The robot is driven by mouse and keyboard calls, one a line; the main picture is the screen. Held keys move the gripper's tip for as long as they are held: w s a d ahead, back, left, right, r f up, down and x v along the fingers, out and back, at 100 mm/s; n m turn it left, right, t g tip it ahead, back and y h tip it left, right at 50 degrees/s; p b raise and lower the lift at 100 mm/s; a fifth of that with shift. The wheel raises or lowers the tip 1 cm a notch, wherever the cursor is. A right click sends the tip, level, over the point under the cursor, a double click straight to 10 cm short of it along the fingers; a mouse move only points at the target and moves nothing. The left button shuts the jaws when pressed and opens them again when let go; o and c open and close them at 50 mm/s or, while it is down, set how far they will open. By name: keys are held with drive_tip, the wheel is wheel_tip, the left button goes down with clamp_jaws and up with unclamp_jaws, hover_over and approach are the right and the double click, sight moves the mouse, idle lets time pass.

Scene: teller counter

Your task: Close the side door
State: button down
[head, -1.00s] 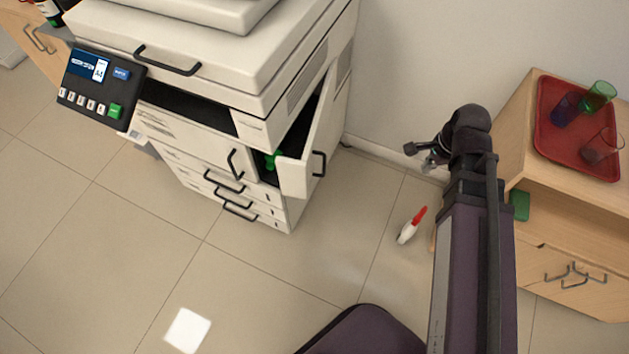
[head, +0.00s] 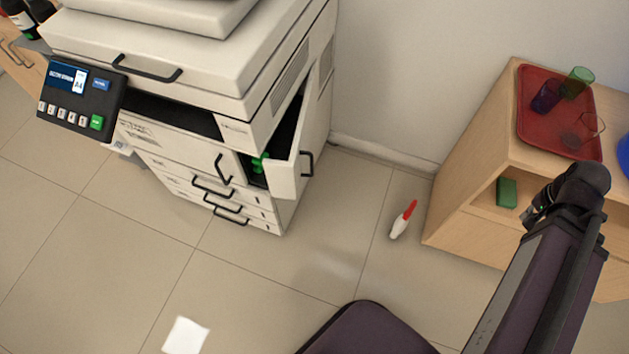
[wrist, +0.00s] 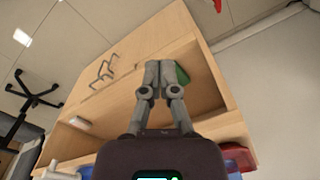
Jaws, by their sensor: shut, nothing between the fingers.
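The side door (head: 293,155) of the white copier (head: 185,60) stands open in the head view, swung out from the copier's right side. It has a black handle (head: 308,163), and a green part (head: 260,162) shows in the dark gap behind it. My gripper (wrist: 152,66) is in the wrist view with its fingers together and empty. It is in front of the wooden cabinet, well to the right of the door and apart from it. In the head view my arm hides most of the gripper.
The wooden cabinet (head: 470,170) on the right carries a red tray (head: 545,130) with several cups. A green block (head: 507,193) lies on its shelf. A white bottle with a red tip (head: 403,220) is on the floor between copier and cabinet.

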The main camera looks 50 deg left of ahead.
drive_tip(key=d+n, duration=0.1)
drive_tip(key=d, duration=0.5)
drive_tip(key=shift+s+d, duration=0.15)
drive_tip(key=shift+s, duration=0.05)
